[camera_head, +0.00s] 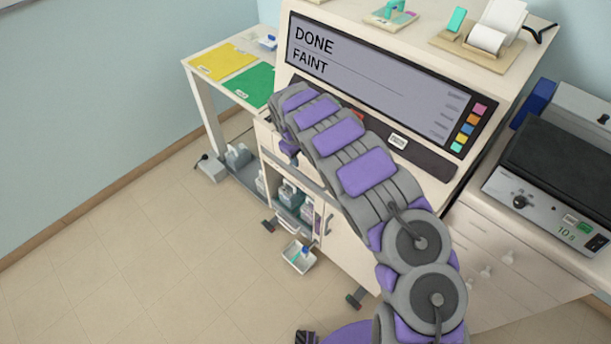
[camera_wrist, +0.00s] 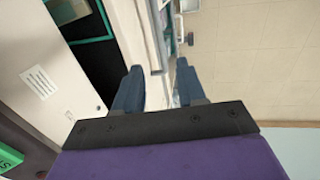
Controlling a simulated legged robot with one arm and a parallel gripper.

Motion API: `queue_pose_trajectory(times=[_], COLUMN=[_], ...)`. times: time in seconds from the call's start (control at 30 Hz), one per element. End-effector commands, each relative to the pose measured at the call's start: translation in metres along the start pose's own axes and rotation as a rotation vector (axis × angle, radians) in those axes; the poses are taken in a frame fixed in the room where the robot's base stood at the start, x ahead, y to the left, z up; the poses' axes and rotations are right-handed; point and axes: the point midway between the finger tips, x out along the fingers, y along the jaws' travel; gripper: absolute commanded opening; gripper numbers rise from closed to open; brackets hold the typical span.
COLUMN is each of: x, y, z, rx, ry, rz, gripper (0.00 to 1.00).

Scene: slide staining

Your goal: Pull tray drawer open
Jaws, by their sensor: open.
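The staining machine (camera_head: 375,75) is a cream cabinet whose screen reads "DONE FAINT". A pale drawer front (camera_head: 265,137) shows below its dark ledge, left of my arm. My arm covers most of that front. My gripper (camera_head: 290,152) is at this front, its fingers mostly hidden in the head view. In the wrist view my gripper (camera_wrist: 158,78) is open, with two dark blue fingers apart. A pale front edge with a grey strip (camera_wrist: 155,45) runs between the fingers. I cannot tell whether either finger touches it.
Below, an open compartment holds bottles (camera_head: 290,195), and a small white tray (camera_head: 299,257) sticks out low. A side table (camera_head: 205,75) with yellow and green mats stands left. A hotplate (camera_head: 550,175) stands on drawers at right. The floor (camera_head: 130,240) at left is clear.

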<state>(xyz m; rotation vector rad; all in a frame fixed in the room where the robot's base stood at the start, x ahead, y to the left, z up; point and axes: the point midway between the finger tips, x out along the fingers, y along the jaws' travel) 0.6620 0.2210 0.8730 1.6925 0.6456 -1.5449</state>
Motion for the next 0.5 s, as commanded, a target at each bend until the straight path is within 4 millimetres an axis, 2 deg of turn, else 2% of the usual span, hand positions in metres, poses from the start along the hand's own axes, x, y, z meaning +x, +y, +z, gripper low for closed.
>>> queue_pose_trajectory(times=[0.03, 0.2, 0.5], x=[0.013, 0.047, 0.101], y=[0.0, 0.001, 0.002], z=[0.001, 0.004, 0.003], rx=[0.001, 0.001, 0.002], ry=[-0.001, -0.002, 0.003], rz=[-0.002, -0.006, -0.003], gripper=[0.4, 0.4, 0.4])
